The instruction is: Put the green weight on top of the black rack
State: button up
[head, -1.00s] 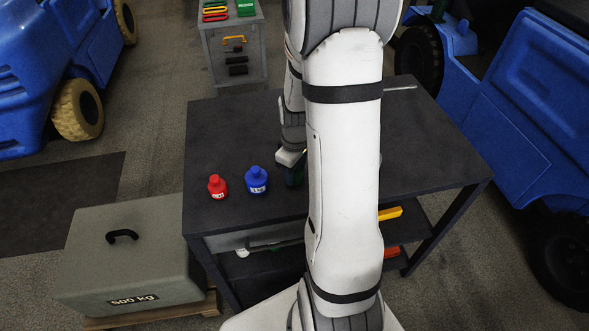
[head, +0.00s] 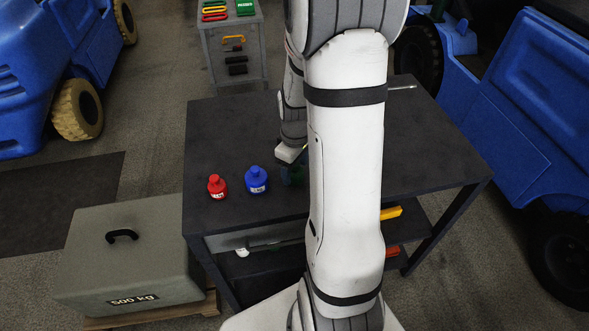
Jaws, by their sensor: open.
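A dark green shape (head: 291,176), seemingly the green weight, shows on the dark table just left of my upright arm. It is small, shadowed and partly covered by my arm. My gripper (head: 289,158) is at this shape, on its far side, and is open. My arm hides part of the gripper, and I cannot tell whether its fingers touch the weight. I cannot make out a separate black rack. A thin metal rod (head: 402,87) sticks out from behind my arm at the table's far side.
A blue weight (head: 256,180) and a red weight (head: 217,187) stand left of the gripper on the dark table (head: 430,160). A grey 500 kg block (head: 150,262) sits at the lower left. Blue vehicles flank the scene. The table's right side is clear.

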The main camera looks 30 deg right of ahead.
notch_tip(320, 180, up, 10)
jog(key=shift+f, duration=0.1)
jog(key=s+a+r+m+t, duration=0.3)
jog(key=s+a+r+m, duration=0.2)
jog(key=s+a+r, duration=0.3)
jog(key=s+a, duration=0.4)
jog(key=shift+s+r+m, duration=0.15)
jog(key=shift+s+m, duration=0.15)
jog(key=shift+m, duration=0.1)
